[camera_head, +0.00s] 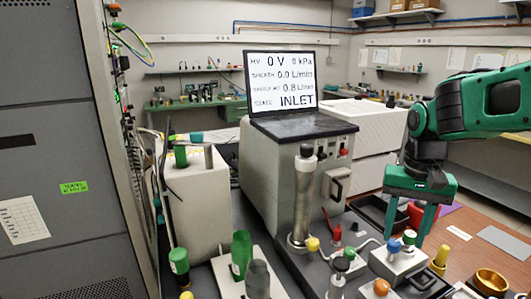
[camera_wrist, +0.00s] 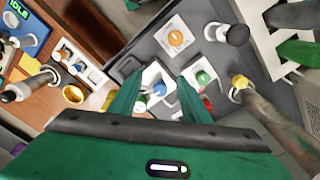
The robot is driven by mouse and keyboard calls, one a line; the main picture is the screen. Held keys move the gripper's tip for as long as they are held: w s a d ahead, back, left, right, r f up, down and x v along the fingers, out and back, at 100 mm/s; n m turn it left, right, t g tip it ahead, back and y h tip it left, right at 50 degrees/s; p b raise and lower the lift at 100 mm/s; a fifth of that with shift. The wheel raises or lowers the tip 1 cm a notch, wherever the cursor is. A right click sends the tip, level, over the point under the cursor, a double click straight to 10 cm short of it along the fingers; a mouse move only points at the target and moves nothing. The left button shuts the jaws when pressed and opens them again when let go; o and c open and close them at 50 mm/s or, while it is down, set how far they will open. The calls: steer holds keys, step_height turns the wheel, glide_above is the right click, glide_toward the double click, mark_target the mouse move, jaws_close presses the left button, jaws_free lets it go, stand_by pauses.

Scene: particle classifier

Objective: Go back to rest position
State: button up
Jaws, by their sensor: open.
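My gripper (camera_head: 406,238) is at the right in the camera_head view, pointing down with its two green fingers spread. It is open, with nothing held between the fingers. In the camera_wrist view the open fingers (camera_wrist: 160,88) straddle the view of a white valve block with a blue knob (camera_wrist: 159,89). I cannot tell whether the fingers touch the block.
A classifier with a screen (camera_head: 281,80) reading INLET stands in the middle, with a metal column (camera_head: 303,200) before it. A grey cabinet (camera_head: 60,150) fills the left. A brass bowl (camera_head: 491,281) and a yellow-topped post (camera_head: 440,258) are at the right.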

steer(key=s+d+f, duration=0.3)
steer(key=s+d, duration=0.1)
steer(key=s, duration=0.5)
steer(key=s+d+f+m, duration=0.1)
steer(key=s+d, duration=0.3)
steer(key=s, duration=0.5)
steer(key=shift+s+d+f, duration=0.35)
steer(key=shift+f, duration=0.55)
steer(key=shift+w+f, duration=0.25)
steer(key=shift+w, duration=0.4)
